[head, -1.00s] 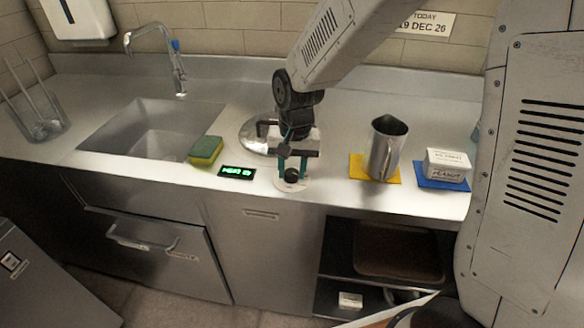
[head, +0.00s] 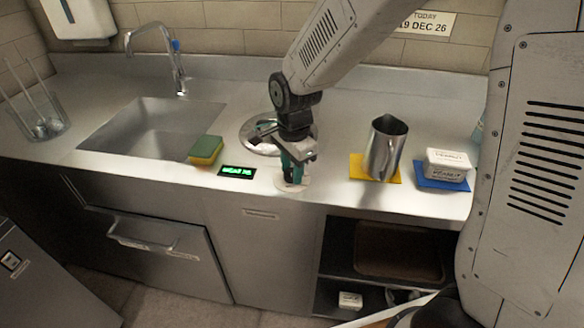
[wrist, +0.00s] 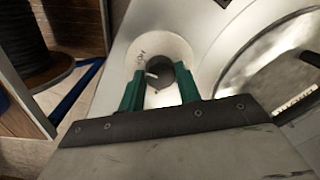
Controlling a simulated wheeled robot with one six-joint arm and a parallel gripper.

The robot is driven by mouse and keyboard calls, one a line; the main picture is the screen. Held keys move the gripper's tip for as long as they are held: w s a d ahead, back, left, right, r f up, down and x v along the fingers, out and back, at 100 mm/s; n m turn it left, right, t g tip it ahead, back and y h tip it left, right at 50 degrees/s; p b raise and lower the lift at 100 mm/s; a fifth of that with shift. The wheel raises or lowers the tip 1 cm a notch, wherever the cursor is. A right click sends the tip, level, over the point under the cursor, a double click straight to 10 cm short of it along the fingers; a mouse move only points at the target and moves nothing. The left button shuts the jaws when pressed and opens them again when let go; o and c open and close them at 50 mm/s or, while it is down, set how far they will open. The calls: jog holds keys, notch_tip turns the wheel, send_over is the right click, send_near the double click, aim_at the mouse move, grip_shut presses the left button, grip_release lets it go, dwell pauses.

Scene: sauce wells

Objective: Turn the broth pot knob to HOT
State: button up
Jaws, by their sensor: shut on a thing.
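The dark broth pot knob (wrist: 162,72) sits on a pale round dial plate (wrist: 178,46), between my gripper's green fingers in the wrist view. Small lettering, seemingly HOT, is on the plate just above and left of the knob. A white mark on the knob points left and slightly up, close to the lettering; I cannot tell whether it lines up exactly. My gripper (head: 291,178) is shut on the knob, pointing down, turned at an angle to the counter edge. In the head view the fingers hide most of the knob; the dial plate (head: 286,188) shows below them.
The round metal pot lid (head: 262,149) is behind my gripper. A green-lit display (head: 237,172) and a sponge (head: 206,148) are to the left. A metal jug (head: 385,148) on a yellow mat and a white tub (head: 447,163) on a blue mat are to the right.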

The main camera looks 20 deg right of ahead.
aim_at(291, 174)
jog(key=shift+m, duration=1.1)
jog(key=shift+a, duration=0.1)
jog(key=o, duration=1)
jog(key=shift+c, duration=0.2)
jog(key=r, duration=0.7)
jog(key=shift+s+r, duration=0.2)
jog(key=shift+r, duration=0.2)
